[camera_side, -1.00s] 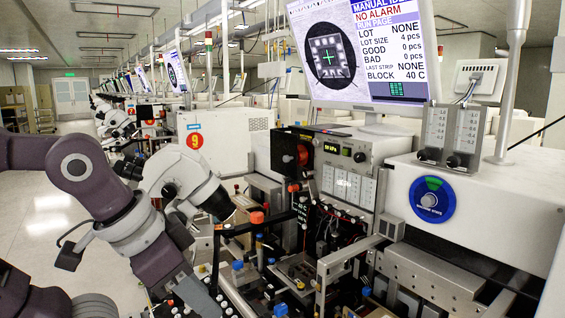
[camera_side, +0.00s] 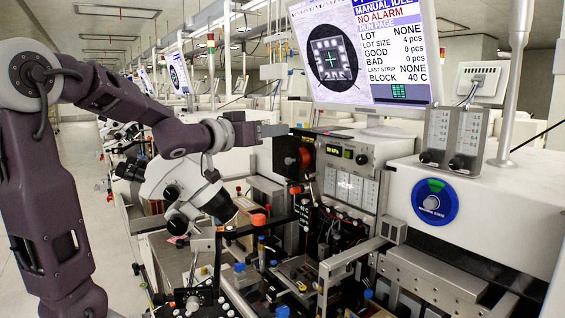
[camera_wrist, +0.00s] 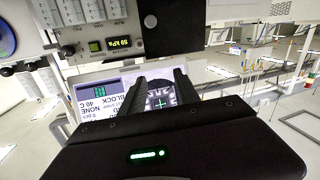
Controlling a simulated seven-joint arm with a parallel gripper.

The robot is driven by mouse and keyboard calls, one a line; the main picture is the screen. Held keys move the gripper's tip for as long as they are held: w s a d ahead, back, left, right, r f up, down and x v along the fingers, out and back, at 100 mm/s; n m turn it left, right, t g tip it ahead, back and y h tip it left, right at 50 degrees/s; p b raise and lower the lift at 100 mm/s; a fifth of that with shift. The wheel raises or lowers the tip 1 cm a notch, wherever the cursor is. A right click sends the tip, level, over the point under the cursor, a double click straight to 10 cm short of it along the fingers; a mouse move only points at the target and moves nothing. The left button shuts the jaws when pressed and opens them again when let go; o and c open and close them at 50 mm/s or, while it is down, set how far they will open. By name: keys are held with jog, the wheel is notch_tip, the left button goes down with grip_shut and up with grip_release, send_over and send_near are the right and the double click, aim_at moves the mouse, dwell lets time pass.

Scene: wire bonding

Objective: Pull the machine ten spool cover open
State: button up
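The spool cover appears to be the dark box (camera_side: 285,152) with an orange-red round part on its right side, at the left end of the machine's front panel. I cannot tell how its lid stands. My gripper (camera_side: 284,130) is at the box's upper left, pointing right; contact cannot be told. In the wrist view my gripper's two dark fingers (camera_wrist: 162,78) are apart, with the screen showing between them and nothing held. A dark grey surface (camera_wrist: 175,30) lies beyond the fingertips there; I cannot tell if it is the cover.
The monitor (camera_side: 360,55) stands above the machine, to the right of my gripper. The front panel (camera_side: 350,170) with displays and knobs adjoins the dark box. A white microscope (camera_side: 185,190) stands below my forearm. The aisle floor at left is open.

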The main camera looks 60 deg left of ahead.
aim_at(286, 161)
jog(key=w+f+h, duration=0.1)
jog(key=f, duration=0.1)
jog(key=w+f+m+h, duration=0.1)
jog(key=f, duration=0.2)
jog(key=w+a+f+h, duration=0.1)
jog(key=f+h, duration=0.1)
jog(key=f, duration=0.1)
jog(key=shift+w+m+t, duration=0.2)
jog(key=shift+m+t, duration=0.2)
jog(key=shift+w+d, duration=0.1)
jog(key=shift+w, duration=0.1)
grip_shut()
dwell(0.9)
